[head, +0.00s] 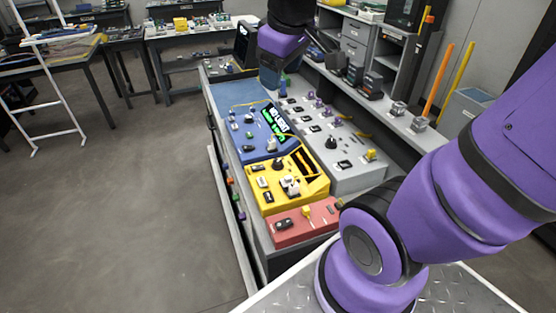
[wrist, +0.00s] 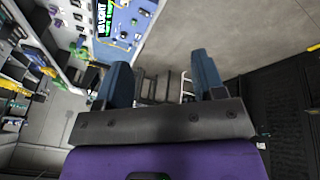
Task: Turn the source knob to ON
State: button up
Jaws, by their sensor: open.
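My gripper (wrist: 160,78) is open and empty, with its two blue-grey fingers wide apart in the wrist view. In the head view my gripper (head: 270,80) hangs above the far end of the bench, beyond the blue panel (head: 232,98). A dark display (head: 275,122) with green and white text stands on that panel; it also shows in the wrist view (wrist: 103,18). A black knob (head: 331,141) stands on the grey panel (head: 355,178). Small dark and light controls sit on the blue panel. I cannot tell which control is the source knob, nor read its setting.
A yellow panel (head: 263,204) and a red panel (head: 290,236) with small parts lie at the bench's near end. Grey shelving (head: 365,55) stands along the right. Other tables and a white ladder-like frame (head: 62,95) are at the left. Open floor (head: 140,200) lies between.

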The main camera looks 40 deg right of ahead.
jog(key=w+d+f+n+g, duration=0.1)
jog(key=w+d+f+n, duration=0.25)
jog(key=w+f, duration=0.4)
jog(key=n+g+y, duration=0.1)
jog(key=n+g, duration=0.2)
jog(key=n, duration=0.4)
send_over(278, 161)
notch_tip(278, 161, down, 22)
jog(key=shift+a+f, duration=0.1)
jog(key=shift+f, duration=5.3)
jog(key=c, duration=0.9)
